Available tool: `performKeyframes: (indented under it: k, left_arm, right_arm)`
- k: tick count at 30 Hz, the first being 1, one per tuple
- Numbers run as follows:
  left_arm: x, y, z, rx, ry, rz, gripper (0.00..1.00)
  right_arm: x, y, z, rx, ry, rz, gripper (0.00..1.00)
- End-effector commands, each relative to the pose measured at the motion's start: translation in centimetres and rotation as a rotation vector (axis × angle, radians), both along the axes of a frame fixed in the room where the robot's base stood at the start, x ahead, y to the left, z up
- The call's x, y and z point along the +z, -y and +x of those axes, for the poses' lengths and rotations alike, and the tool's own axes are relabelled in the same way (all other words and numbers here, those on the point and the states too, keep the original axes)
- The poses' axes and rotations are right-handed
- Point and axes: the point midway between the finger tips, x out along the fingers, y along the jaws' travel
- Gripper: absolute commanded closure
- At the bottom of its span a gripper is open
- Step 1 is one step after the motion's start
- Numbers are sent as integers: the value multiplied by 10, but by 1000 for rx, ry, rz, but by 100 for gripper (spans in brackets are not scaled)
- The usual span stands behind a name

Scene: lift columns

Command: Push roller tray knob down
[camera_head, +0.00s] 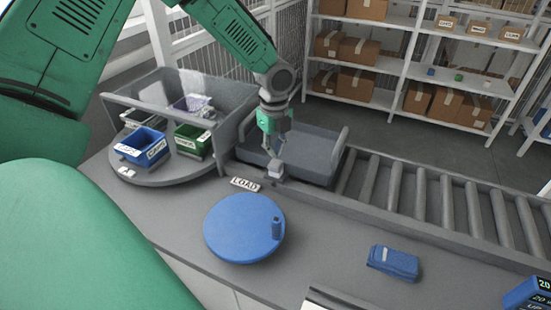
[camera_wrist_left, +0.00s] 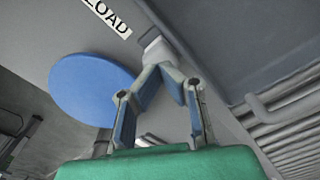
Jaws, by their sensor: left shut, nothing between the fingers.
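The roller tray knob (camera_head: 276,169) is a small pale grey block at the near edge of the grey tray (camera_head: 318,144), just right of the LOAD label (camera_head: 245,184). My left gripper (camera_head: 276,157) points down with its fingers shut and empty, and its tips are at the top of the knob. In the left wrist view the shut fingertips (camera_wrist_left: 166,70) meet close to the knob (camera_wrist_left: 156,46). Whether they touch it I cannot tell. My right gripper is not in view.
A blue disc (camera_head: 240,232) with an upright peg lies nearer on the counter. A turntable (camera_head: 160,176) with small bins stands left. Rollers (camera_head: 430,200) run right of the tray. A blue pouch (camera_head: 393,263) lies at the right. Shelves with boxes stand behind.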

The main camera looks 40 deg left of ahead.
Motion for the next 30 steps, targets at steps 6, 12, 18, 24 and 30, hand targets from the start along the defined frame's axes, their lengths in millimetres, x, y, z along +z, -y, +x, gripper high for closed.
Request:
performKeyframes:
  k: [6, 12, 18, 24, 30]
  left_arm:
    - [1, 2, 0, 0, 0, 2, 100]
    - [1, 2, 0, 0, 0, 2, 100]
    - [-1, 0, 0, 0, 0, 0, 100]
    - [-8, 0, 0, 0, -1, 0, 100]
    - [-13, 1, 0, 0, -1, 1, 100]
  right_arm:
    - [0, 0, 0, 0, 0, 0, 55]
    - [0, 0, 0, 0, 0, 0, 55]
    - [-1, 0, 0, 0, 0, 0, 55]
    - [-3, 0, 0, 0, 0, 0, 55]
    - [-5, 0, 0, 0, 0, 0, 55]
